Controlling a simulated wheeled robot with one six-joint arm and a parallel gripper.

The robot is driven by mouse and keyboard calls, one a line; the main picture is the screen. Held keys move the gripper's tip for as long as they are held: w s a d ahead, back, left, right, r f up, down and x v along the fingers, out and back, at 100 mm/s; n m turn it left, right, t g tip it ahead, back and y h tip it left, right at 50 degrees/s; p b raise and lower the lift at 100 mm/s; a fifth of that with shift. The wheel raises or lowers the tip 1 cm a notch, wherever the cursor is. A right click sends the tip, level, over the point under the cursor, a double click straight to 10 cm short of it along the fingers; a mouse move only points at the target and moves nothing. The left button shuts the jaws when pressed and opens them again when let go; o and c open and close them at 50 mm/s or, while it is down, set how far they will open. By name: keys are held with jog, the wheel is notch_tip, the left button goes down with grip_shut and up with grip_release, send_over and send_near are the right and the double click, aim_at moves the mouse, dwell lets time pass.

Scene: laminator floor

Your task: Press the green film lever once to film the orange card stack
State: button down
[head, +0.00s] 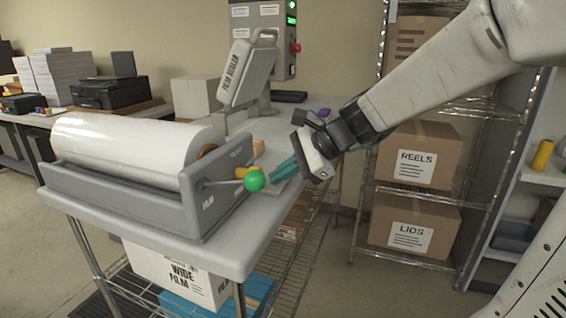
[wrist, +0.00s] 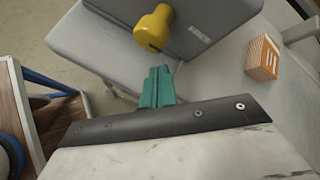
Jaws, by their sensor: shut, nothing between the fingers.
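The green lever knob (head: 254,180) sticks out from the end of the grey film machine (head: 215,205) in the head view. A yellow knob (head: 241,172) sits just behind it and shows at the top of the wrist view (wrist: 152,29). The green knob is not visible in the wrist view. An orange and white card stack (wrist: 262,58) stands on the bench to the right in the wrist view; in the head view it is mostly hidden behind the machine. My gripper (head: 278,174) has its teal fingers shut and empty, just right of the green knob, with a small gap in the picture.
A white film roll (head: 130,145) lies in the machine. A film sealer (head: 235,72) and a control panel (head: 291,40) with a red button stand behind. The bench top (head: 262,222) is bare along its near right edge. Wire shelves with boxes (head: 418,153) stand at right.

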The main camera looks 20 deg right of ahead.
jog(key=s+d+f+n+g+h, duration=0.1)
jog(key=s+n+h, duration=0.3)
jog(key=s+n, duration=0.5)
jog(key=s+d+f+n+g+h, duration=0.2)
jog(key=s+n, duration=0.6)
jog(key=s, duration=0.7)
jog(key=shift+d+f+n+g+h, duration=0.2)
jog(key=shift+d+n+g+h, duration=0.25)
jog(key=shift+g+h, duration=0.5)
jog(key=shift+w+d, duration=0.1)
